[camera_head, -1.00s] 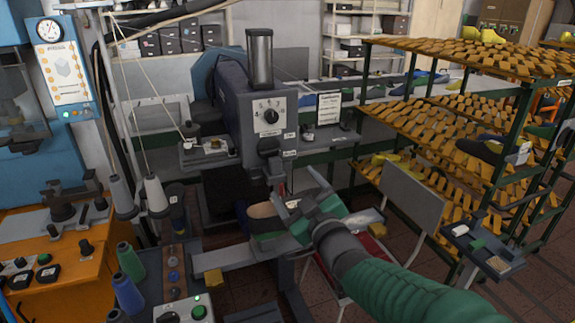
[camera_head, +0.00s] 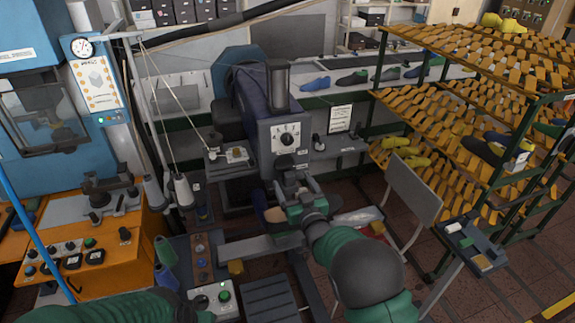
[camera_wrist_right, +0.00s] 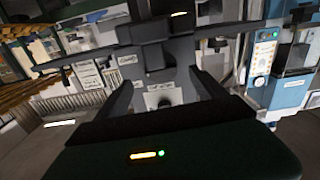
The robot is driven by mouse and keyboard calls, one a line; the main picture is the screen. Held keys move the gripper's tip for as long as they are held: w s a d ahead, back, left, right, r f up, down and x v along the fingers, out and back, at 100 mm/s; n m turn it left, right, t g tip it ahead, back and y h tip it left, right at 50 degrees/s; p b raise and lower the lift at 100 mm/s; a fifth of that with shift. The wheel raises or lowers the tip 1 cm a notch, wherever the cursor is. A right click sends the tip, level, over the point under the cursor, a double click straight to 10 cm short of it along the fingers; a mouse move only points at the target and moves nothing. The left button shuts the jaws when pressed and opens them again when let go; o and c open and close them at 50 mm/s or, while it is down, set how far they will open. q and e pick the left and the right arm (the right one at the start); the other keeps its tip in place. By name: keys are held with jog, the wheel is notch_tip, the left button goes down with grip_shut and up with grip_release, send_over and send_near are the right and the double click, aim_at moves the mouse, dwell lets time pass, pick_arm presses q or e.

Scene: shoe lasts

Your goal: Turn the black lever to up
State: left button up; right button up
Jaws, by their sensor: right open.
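The grey machine (camera_head: 283,115) has a plate with a round black dial (camera_head: 286,139). A black lever-like part (camera_head: 284,161) sits just below the plate, and its exact position is hard to tell. My right gripper (camera_head: 291,178) is open in front of the machine, just below this part, and hides some of the lower machine. In the right wrist view the two fingers (camera_wrist_right: 163,92) stand apart, with a white label and a dark round knob between them. I cannot tell whether anything touches the fingers. My left gripper is out of view.
An orange bench (camera_head: 100,245) with buttons is at left. A control box (camera_head: 213,300) with a green button is at the front. A grey chair (camera_head: 412,190) and a shoe-last rack (camera_head: 470,110) stand at right. The machine's side shelf (camera_head: 228,160) is near the gripper.

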aim_at(285, 166)
jog(key=p+x, duration=0.1)
jog(key=x, duration=0.4)
jog(key=shift+a+r, duration=0.1)
jog(key=shift+w+a+p, duration=0.15)
jog(key=shift+w+p, duration=0.15)
jog(key=shift+w, duration=0.2)
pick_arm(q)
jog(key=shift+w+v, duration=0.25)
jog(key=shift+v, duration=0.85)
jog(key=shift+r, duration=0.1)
pick_arm(e)
jog(key=c, duration=1.4)
jog(key=shift+o, duration=0.2)
jog(key=shift+f+b, duration=0.2)
jog(key=shift+b, duration=0.4)
jog(key=n+b, duration=0.4)
jog(key=b, duration=0.4)
jog(key=shift+f+n, duration=0.15)
jog(key=shift+n, duration=0.25)
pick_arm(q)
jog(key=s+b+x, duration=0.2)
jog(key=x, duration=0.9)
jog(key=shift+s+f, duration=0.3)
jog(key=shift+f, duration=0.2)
pick_arm(e)
jog(key=shift+r+n, duration=0.25)
jog(key=shift+n, duration=0.65)
